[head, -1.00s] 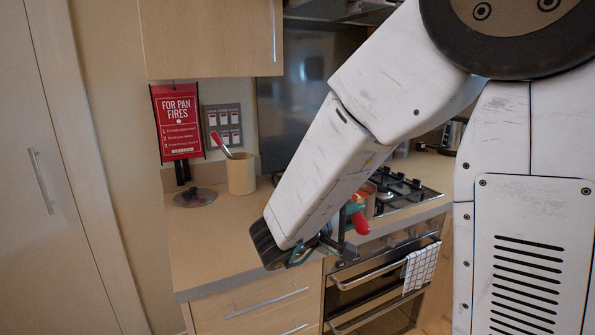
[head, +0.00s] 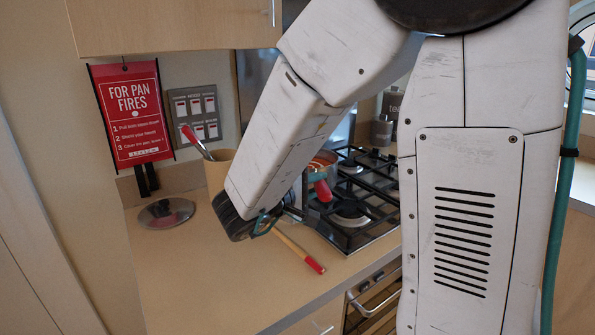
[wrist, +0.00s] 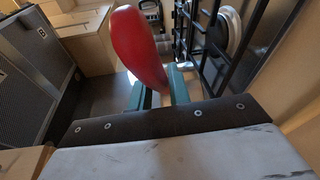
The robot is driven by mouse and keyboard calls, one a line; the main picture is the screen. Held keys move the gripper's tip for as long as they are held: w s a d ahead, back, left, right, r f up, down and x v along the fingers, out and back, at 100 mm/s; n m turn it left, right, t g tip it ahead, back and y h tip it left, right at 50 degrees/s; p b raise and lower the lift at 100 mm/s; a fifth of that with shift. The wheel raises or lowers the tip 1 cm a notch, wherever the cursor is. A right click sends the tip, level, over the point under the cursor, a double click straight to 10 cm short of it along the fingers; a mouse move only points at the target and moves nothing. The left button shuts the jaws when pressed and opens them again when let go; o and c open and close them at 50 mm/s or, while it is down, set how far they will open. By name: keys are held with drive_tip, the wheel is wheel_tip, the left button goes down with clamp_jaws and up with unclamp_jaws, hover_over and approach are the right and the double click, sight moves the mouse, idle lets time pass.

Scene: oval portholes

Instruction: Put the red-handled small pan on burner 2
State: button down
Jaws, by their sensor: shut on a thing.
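The small pan (head: 318,164) shows in the head view beside my forearm, at the left side of the hob. It has a metallic body, an orange-red inside and a red handle (head: 323,190) pointing toward the camera. In the wrist view the red handle (wrist: 138,42) stands between the teal fingers of my gripper (wrist: 158,92), which is shut on it. The forearm hides part of the pan in the head view. I cannot tell whether it touches the hob. The black gas hob (head: 368,236) has several burners; one burner (head: 351,214) is bare at the front. No burner numbers are readable.
A wooden stick with a red end (head: 301,250) shows on the counter below my gripper. A glass lid (head: 166,212) lies at the left, near a beige crock (head: 216,172) holding a red-handled utensil. A red sign (head: 133,112) hangs behind. The front left counter is clear.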

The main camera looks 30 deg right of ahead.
drive_tip(key=w+d, duration=0.2)
drive_tip(key=w, duration=0.2)
drive_tip(key=w+d+f, duration=0.1)
drive_tip(key=w+d, duration=0.2)
drive_tip(key=w, duration=0.2)
drive_tip(key=w+d, duration=0.3)
drive_tip(key=w, duration=0.2)
drive_tip(key=shift+f, duration=0.15)
wheel_tip(320, 180, down, 4)
drive_tip(key=shift+w+r, duration=0.1)
drive_tip(key=shift+r, duration=0.15)
drive_tip(key=c, duration=1.3)
unclamp_jaws()
drive_tip(key=shift+f, duration=0.1)
drive_tip(key=shift+a, duration=0.15)
